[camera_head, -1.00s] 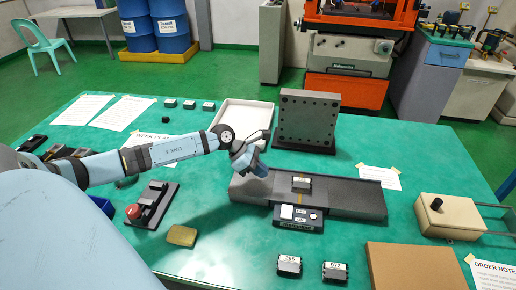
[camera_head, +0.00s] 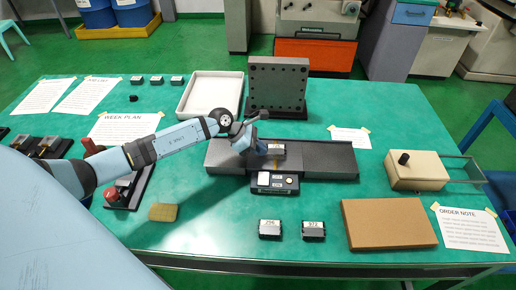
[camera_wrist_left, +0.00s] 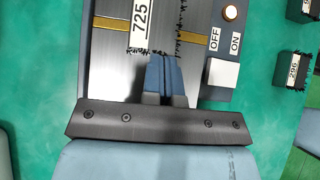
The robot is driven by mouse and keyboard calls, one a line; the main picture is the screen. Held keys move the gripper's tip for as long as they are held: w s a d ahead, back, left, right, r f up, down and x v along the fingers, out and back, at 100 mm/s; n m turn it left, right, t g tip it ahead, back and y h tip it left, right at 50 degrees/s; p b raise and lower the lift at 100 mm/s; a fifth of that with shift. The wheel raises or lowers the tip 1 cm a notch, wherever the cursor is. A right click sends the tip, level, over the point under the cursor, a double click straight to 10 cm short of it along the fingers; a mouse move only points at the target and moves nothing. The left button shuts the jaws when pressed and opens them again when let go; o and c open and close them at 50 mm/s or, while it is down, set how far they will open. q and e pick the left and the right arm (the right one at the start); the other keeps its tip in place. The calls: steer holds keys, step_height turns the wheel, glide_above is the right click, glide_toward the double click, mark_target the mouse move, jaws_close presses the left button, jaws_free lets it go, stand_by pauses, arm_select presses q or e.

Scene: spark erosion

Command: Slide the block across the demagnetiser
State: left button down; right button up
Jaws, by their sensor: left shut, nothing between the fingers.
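The block (camera_head: 277,149), dark with a white label, lies on the grey flat top of the demagnetiser (camera_head: 325,160), near its middle yellow line. In the left wrist view the block (camera_wrist_left: 141,28) reads 725, with dark bristly filings along its edges. My left gripper (camera_head: 260,150) is shut and empty, just left of the block in the head view. In the left wrist view its fingertips (camera_wrist_left: 165,62) are close against the block's near end; contact cannot be told. The switch box (camera_head: 274,183) has a white switch (camera_wrist_left: 221,75) and a glowing lamp (camera_wrist_left: 230,12).
An upright grey plate (camera_head: 278,85) and a white tray (camera_head: 211,94) stand behind the demagnetiser. Two labelled blocks (camera_head: 270,229) (camera_head: 314,231) and a brown board (camera_head: 389,223) lie in front. A beige box (camera_head: 417,171) stands right. The demagnetiser's right part is clear.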

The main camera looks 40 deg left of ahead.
arm_select(q)
steer(key=w+d+b, duration=0.1)
steer(key=w+d, duration=0.2)
steer(key=d, duration=0.2)
steer(key=w+d+b, duration=0.2)
steer(key=w+d, duration=0.1)
steer(key=d, duration=0.3)
steer(key=w+d+b, duration=0.1)
steer(key=w+d, duration=0.3)
steer(key=d, duration=0.1)
steer(key=shift+d+f, duration=0.1)
steer(key=shift+d, duration=0.05)
steer(key=shift+w+d, duration=0.1)
steer(key=shift+d, duration=0.15)
arm_select(e)
steer(key=f, duration=0.3)
steer(key=shift+w+a+m, duration=0.15)
steer(key=shift+w+m, duration=0.15)
steer(key=shift+w, duration=0.05)
arm_select(q)
steer(key=shift+a, duration=0.1)
